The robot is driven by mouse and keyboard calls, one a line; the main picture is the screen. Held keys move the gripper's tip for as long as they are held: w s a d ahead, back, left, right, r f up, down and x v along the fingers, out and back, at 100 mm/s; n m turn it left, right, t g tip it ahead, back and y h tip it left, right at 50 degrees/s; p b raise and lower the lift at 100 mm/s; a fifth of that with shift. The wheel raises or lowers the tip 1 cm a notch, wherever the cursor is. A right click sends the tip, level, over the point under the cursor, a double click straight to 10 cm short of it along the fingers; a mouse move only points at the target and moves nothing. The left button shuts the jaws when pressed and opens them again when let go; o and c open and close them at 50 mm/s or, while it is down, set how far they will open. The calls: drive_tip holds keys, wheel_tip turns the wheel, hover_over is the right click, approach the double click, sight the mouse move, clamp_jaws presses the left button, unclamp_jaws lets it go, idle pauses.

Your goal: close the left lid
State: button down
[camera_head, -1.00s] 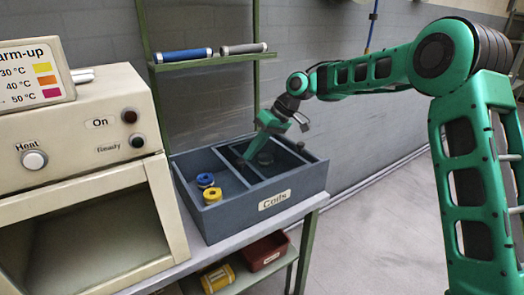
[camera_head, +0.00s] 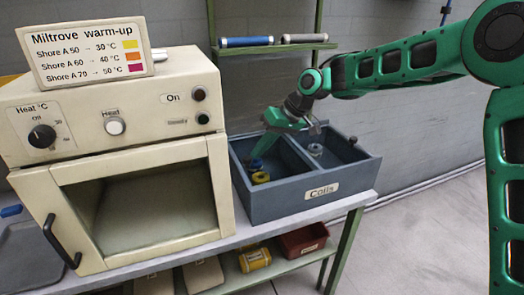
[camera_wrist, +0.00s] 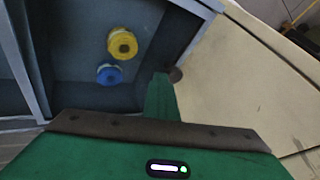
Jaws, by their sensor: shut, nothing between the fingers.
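The grey-blue box labelled Coils (camera_head: 321,190) stands on the bench with two compartments side by side. The left compartment holds a yellow coil (camera_head: 260,177); in the wrist view the yellow coil (camera_wrist: 122,43) and a blue coil (camera_wrist: 109,74) show. A grey coil (camera_head: 315,150) is in the right compartment. A dark round knob (camera_head: 354,140) shows at the right compartment's far side. I cannot clearly make out a left lid panel. My gripper (camera_head: 256,156) is shut and empty, tilted down at the left compartment. In the wrist view its tip (camera_wrist: 160,82) is beside a dark round knob (camera_wrist: 175,75); contact is unclear.
A cream warm-up oven (camera_head: 150,150) stands close to the box's left side, with a sign on top. A shelf (camera_head: 275,47) with blue and grey rolls is behind. Floor at right is clear.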

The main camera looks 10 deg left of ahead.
sight(272, 160)
drive_tip(key=shift+s+a, duration=0.15)
drive_tip(key=shift+a, duration=0.15)
drive_tip(key=shift+d, duration=0.1)
